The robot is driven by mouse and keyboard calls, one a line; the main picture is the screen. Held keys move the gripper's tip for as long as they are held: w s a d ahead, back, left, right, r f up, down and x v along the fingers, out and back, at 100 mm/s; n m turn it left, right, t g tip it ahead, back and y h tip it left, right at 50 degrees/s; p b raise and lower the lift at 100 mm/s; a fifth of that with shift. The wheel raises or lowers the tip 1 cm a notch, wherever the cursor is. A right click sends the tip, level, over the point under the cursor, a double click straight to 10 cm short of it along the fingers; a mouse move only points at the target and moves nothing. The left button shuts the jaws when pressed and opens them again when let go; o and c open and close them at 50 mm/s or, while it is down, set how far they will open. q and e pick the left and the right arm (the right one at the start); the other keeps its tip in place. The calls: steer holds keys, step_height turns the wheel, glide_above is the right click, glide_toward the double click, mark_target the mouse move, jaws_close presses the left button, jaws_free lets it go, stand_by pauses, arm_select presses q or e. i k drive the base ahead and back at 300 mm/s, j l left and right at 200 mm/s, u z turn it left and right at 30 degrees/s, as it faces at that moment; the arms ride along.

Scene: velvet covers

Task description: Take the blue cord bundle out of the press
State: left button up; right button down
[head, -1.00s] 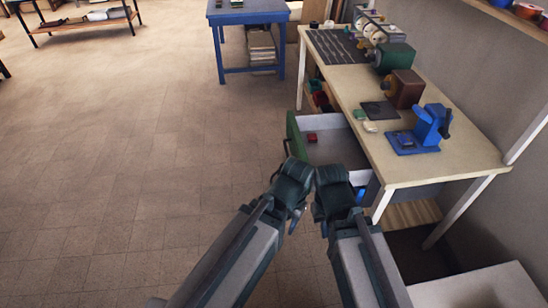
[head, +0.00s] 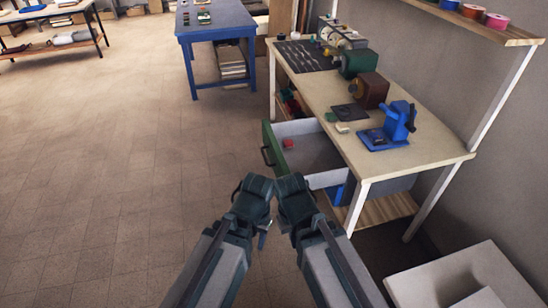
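A blue press (head: 397,122) with a raised body and flat base stands on the near end of the cream-topped bench (head: 425,152). I cannot make out a separate blue cord bundle in it at this size. My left gripper (head: 251,200) and my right gripper (head: 296,199) are side by side, low in front of the bench and left of the press, well apart from it. Their fingertips are hard to see, so I cannot tell whether they are open or shut.
An open drawer (head: 309,150) with a green front sticks out from the bench, holding a small red item (head: 288,144). A green machine (head: 359,63) and a brown machine (head: 369,91) stand behind the press. A blue table (head: 214,18) is further back. The left floor is clear.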

mark_target(375, 136)
steer(key=i+j+z, duration=0.15)
steer(key=i, duration=0.4)
steer(key=i+j+z, duration=0.1)
steer(key=i+j, duration=0.35)
